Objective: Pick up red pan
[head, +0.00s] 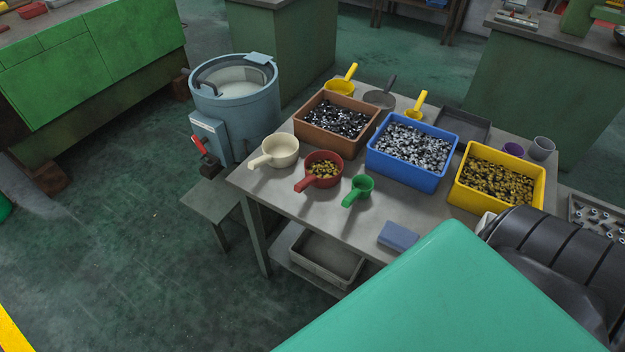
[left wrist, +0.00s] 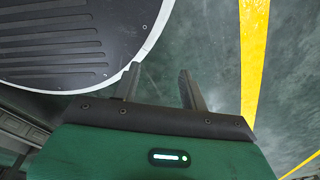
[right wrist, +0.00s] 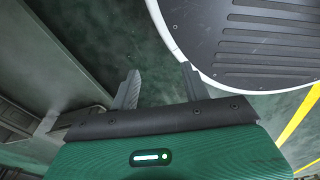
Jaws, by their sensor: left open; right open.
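The red pan (head: 324,168) stands on the grey metal table (head: 290,207) in the head view, near its front edge. It holds several yellowish small parts, and its handle points to the lower left. The head view shows neither gripper. My left gripper (left wrist: 160,80) is open and empty in the left wrist view, above the floor. My right gripper (right wrist: 160,76) is open and empty in the right wrist view, also above the floor. Both are away from the pan, which neither wrist view shows.
A cream pan (head: 281,151) and a green scoop (head: 360,188) flank the red pan. Brown (head: 318,130), blue (head: 402,174) and yellow (head: 492,204) bins of parts stand behind. A blue-grey drum machine (head: 236,108) stands left of the table. Open floor lies at the left front.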

